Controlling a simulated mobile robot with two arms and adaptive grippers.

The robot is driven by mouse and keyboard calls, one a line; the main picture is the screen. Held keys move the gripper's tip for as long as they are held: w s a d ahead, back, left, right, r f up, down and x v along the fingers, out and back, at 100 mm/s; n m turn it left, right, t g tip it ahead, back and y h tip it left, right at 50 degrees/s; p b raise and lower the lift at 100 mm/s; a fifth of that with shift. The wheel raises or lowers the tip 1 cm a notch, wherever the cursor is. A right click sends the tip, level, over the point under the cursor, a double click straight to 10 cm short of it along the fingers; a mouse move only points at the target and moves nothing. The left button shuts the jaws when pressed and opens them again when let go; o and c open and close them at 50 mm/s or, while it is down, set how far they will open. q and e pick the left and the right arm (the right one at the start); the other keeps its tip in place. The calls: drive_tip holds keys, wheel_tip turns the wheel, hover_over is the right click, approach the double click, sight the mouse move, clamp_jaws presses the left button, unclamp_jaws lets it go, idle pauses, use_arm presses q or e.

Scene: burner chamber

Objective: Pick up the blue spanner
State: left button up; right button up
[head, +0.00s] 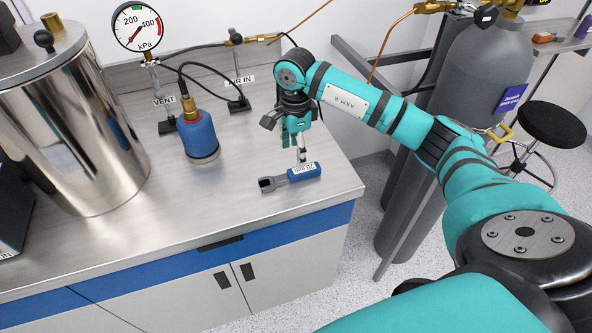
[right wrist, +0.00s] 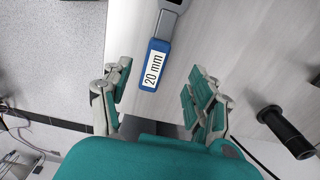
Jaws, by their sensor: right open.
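The blue spanner (head: 301,172) lies flat on the grey bench top near its front right corner, its dark open jaw pointing left. In the right wrist view its blue handle (right wrist: 151,81) with a white "20 mm" label shows ahead of the fingers, at the upper middle. My right gripper (head: 301,157) hangs pointing down just above and behind the handle. In the right wrist view my right gripper (right wrist: 160,100) is open, its two fingers wide apart with nothing between the pads. In the head view I cannot tell whether a fingertip touches the handle. My left gripper is out of view.
A blue cylinder (head: 197,138) with a brass valve stands on the bench (head: 215,215) left of my right gripper. A polished metal chamber (head: 70,125) and a pressure gauge (head: 137,28) are farther left. A grey gas cylinder (head: 470,80) stands beyond the bench's right edge.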

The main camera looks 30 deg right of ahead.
sight(296, 171)
wheel_tip(296, 171, down, 3)
drive_tip(key=shift+r, duration=0.2)
drive_tip(key=f+p, duration=0.3)
drive_tip(key=f, duration=0.1)
drive_tip(key=shift+s+a, duration=0.1)
drive_tip(key=shift+s, duration=0.15)
drive_tip(key=shift+f, duration=0.65)
clamp_jaws()
drive_tip(key=shift+r, duration=0.1)
